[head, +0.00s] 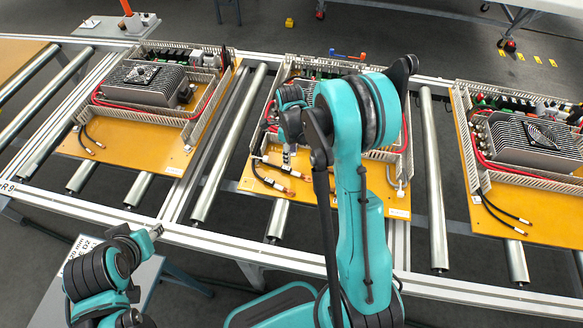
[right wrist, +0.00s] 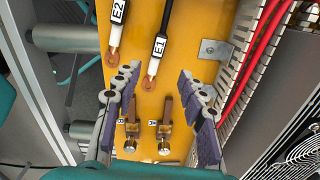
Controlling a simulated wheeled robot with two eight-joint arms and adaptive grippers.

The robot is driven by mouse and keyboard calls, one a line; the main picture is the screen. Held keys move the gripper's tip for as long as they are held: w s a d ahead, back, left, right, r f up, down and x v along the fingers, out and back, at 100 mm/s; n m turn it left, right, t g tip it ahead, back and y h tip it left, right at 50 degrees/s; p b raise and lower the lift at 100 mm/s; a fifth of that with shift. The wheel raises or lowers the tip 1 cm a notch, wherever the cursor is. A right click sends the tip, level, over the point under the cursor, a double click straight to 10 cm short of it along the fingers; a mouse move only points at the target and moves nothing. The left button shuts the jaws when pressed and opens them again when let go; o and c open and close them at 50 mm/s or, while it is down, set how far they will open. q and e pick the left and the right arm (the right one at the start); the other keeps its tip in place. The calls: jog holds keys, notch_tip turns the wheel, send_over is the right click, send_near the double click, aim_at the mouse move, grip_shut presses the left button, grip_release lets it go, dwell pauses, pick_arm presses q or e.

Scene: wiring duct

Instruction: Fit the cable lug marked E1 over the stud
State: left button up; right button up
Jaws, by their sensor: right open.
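In the right wrist view the lug marked E1 (right wrist: 148,82) is a copper end on a black cable with a white E1 label (right wrist: 158,48). It lies over the orange board, between and beyond the fingers of my right gripper (right wrist: 158,82), which is open and empty. Two brass studs with copper bars stand nearer, the left stud (right wrist: 131,128) and the right stud (right wrist: 164,130), also between the fingers. Small tags beside them are hard to read. In the head view my right gripper (head: 289,140) is over the middle board.
The lug marked E2 (right wrist: 113,55) lies left of E1. A slotted wiring duct (right wrist: 238,62) and red cables (right wrist: 262,45) run along the right, beside a finned housing (right wrist: 290,130). Similar boards stand left (head: 140,165) and right (head: 550,222) on the roller conveyor.

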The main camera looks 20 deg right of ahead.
aim_at(291, 170)
jog(key=shift+f+m, duration=0.3)
jog(key=shift+f, duration=0.1)
notch_tip(291, 170, down, 3)
jog(key=shift+r+b, duration=0.1)
jog(key=shift+b, duration=0.45)
jog(key=f, duration=0.1)
jog(key=f+b, duration=0.1)
jog(key=f, duration=0.3)
jog(key=shift+s+b, duration=0.35)
jog(key=shift+b, duration=0.05)
jog(key=shift+r, duration=0.15)
grip_shut()
